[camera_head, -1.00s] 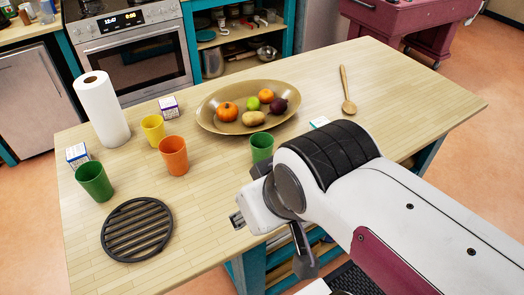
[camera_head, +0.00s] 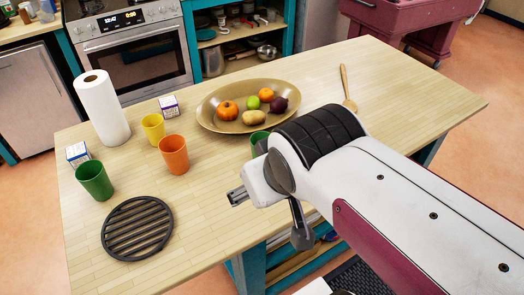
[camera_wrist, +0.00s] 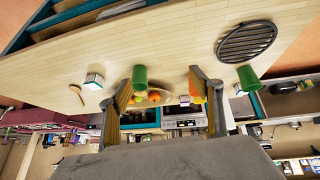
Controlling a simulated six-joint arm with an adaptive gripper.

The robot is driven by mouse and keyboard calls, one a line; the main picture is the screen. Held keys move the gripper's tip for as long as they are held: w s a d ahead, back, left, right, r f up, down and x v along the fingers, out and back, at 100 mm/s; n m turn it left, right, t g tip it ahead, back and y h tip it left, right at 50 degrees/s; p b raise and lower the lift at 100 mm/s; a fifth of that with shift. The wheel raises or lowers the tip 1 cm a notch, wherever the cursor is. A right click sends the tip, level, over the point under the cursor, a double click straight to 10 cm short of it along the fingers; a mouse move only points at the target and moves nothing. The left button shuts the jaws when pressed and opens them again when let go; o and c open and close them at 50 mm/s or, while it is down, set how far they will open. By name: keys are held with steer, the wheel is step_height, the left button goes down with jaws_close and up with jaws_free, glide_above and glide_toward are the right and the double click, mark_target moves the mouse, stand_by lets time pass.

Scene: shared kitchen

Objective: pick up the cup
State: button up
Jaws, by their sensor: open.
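Several cups stand upright on the wooden table: a green cup (camera_head: 95,181) at left, a yellow cup (camera_head: 153,128), an orange cup (camera_head: 173,155), and a second green cup (camera_head: 257,139) mostly hidden behind my arm. Which cup is meant cannot be told. My gripper (camera_head: 237,197) is over the table's front part, right of the black trivet, touching no cup. In the wrist view my gripper (camera_wrist: 163,80) is open and empty. There, one green cup (camera_wrist: 139,75) shows by the left finger, another green cup (camera_wrist: 248,78) is outside the right finger, and the orange cup is partly covered by that finger.
The round black trivet (camera_head: 137,229) lies at front left. A bowl of fruit (camera_head: 208,117) sits at the back middle, a paper towel roll (camera_head: 101,107) at back left, small boxes (camera_head: 169,105) nearby, and a wooden spoon (camera_head: 346,90) at right. The front middle is clear.

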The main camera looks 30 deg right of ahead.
steer(key=w+d+r+n+t+h, duration=0.25)
steer(key=w+d+t, duration=0.25)
steer(key=w+d, duration=1.45)
step_height(320, 180, down, 4)
steer(key=w+d+n+y, duration=0.1)
steer(key=w+n+y, duration=0.1)
steer(key=w, duration=0.1)
steer(key=s+a+f+n+y, duration=0.2)
steer(key=s+f+y, duration=0.5)
steer(key=f+y, duration=0.2)
steer(key=shift+s+a+f, duration=0.15)
steer(key=shift+a+f, duration=0.1)
steer(key=shift+f, duration=0.35)
steer(key=shift+n, duration=0.25)
steer(key=shift+x, duration=1.3)
